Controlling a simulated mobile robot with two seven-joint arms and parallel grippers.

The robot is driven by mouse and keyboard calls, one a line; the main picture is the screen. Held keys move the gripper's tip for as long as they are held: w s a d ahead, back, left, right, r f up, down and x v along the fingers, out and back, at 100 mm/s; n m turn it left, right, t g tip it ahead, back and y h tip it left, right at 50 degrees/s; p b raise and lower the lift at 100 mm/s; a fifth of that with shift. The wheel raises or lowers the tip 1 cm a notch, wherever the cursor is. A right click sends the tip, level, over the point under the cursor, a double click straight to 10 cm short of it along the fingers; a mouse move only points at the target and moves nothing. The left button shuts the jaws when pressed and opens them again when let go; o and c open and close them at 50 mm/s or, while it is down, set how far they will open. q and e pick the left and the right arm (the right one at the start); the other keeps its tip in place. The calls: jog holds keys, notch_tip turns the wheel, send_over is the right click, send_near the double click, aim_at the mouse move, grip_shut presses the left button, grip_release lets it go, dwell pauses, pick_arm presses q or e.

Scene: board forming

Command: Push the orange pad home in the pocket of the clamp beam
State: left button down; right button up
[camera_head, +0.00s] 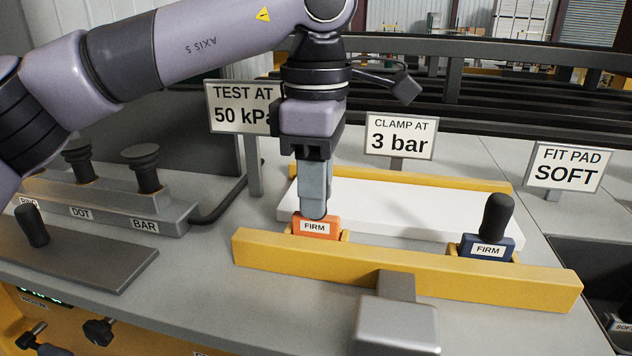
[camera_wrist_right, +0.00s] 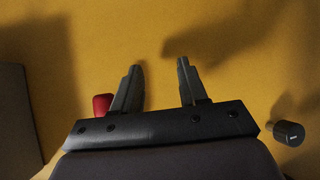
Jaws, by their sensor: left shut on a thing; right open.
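The orange pad (camera_head: 316,228), labelled FIRM, sits at the left pocket of the yellow clamp beam (camera_head: 400,268) in the head view. Its lower part is hidden behind the beam's front face, so I cannot tell how deep it sits. My left gripper (camera_head: 314,212) points straight down from above, shut on the orange pad, its fingers covering the pad's top. My right gripper (camera_wrist_right: 161,85) shows only in the right wrist view, open and empty in front of a plain yellow surface.
A blue pad (camera_head: 487,246) with a black knob, also labelled FIRM, sits at the beam's right pocket. A white board (camera_head: 400,212) lies behind the beam. Signs stand behind, including FIT PAD SOFT (camera_head: 569,167). A dark bin (camera_head: 590,275) is at far right.

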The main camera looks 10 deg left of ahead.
pick_arm(q)
jog(key=c, duration=0.8)
grip_release()
jog(key=shift+r+p, duration=0.35)
jog(key=shift+r, duration=3.2)
jog(key=shift+s, duration=0.1)
